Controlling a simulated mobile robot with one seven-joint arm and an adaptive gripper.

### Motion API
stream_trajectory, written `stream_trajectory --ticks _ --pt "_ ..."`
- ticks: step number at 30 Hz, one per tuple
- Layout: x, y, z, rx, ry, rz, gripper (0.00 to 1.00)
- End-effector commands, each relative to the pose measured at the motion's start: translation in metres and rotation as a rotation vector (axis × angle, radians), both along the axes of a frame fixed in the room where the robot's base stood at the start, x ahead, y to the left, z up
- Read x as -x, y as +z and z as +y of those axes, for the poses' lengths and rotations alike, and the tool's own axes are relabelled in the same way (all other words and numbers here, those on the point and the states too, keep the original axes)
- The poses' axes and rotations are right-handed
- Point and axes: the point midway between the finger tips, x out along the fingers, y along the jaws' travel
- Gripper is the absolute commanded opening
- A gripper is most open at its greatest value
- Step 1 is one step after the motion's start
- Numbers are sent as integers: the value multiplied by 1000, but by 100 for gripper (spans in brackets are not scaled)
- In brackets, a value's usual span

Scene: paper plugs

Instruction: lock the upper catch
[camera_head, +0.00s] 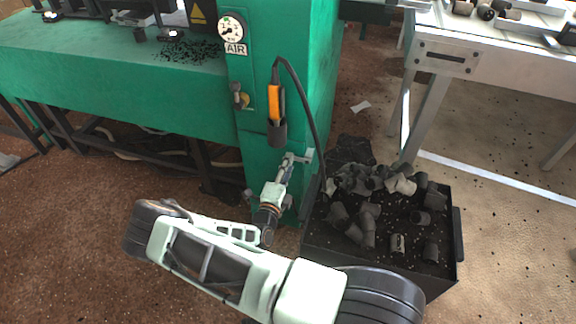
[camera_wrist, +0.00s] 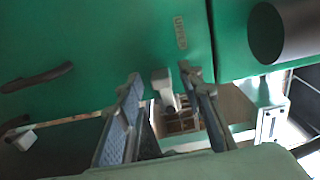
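The upper catch (camera_wrist: 163,84) is a small pale grey piece on the green cabinet in the wrist view, just below an "UPPER" label (camera_wrist: 181,33). My gripper (camera_wrist: 160,76) is open. Its two fingers stand on either side of the catch, with a gap visible on each side. In the head view my gripper (camera_head: 290,160) is at the lower front of the green cabinet (camera_head: 307,75), below the black holder with the orange tool. The catch cannot be told clearly from the fingertips there. Whether the catch is locked cannot be told.
The orange tool (camera_head: 275,101) hangs on a black hose above my gripper. The holder shows as a dark cylinder (camera_wrist: 285,30) in the wrist view. A black bin (camera_head: 385,268) of dark plugs stands right of my gripper. A white table (camera_head: 505,75) is behind it.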

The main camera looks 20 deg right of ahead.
Motion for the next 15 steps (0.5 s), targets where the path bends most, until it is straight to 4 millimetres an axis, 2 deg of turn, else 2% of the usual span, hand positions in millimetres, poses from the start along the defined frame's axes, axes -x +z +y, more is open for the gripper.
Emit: stream_trajectory --ticks 5,15 --pt "19 0 14 -1 2 2 35" --pt "78 0 53 -1 2 3 35"
